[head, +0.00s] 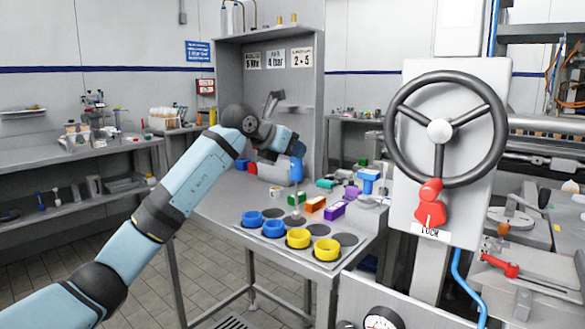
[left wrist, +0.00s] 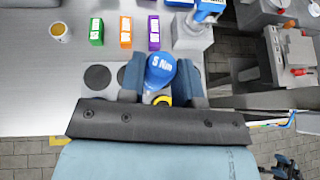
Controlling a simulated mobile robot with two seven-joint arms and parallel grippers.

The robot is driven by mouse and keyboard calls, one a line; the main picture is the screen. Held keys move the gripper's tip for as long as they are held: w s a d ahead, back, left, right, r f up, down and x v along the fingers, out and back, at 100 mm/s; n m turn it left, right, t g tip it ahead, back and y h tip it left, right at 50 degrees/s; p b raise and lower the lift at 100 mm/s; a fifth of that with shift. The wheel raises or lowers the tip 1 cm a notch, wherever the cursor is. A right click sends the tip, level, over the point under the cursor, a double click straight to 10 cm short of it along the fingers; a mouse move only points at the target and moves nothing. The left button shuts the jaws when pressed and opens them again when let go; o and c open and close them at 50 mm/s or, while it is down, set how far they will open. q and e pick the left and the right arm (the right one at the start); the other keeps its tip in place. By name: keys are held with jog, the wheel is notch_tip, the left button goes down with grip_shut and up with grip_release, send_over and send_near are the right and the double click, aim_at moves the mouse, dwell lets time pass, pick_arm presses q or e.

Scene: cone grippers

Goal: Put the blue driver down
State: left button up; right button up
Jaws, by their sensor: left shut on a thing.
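The blue driver (head: 297,170) is upright in my left gripper (head: 291,150), above the bench's work area. In the left wrist view, the driver's round blue top (left wrist: 161,70) reads "5 Nm" and sits between the two fingers of the left gripper (left wrist: 161,82). The left gripper is shut on it. The driver's thin shaft points down towards the bench; I cannot tell whether its tip touches anything. My right gripper is not in view.
The grey bench (head: 225,203) carries blue rings (head: 273,228) and yellow rings (head: 326,249) beside dark round spots (head: 345,239). Green, orange (head: 315,204) and purple (head: 334,210) boxes stand behind. A blue-topped tool (head: 368,176) stands at right. A handwheel (head: 445,128) stands farther right.

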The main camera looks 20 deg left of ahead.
aim_at(292, 164)
pick_arm(q)
jog(key=shift+f+b, duration=0.35)
jog(key=shift+f, duration=1.45)
jog(key=shift+f, duration=0.15)
jog(key=o, duration=0.9)
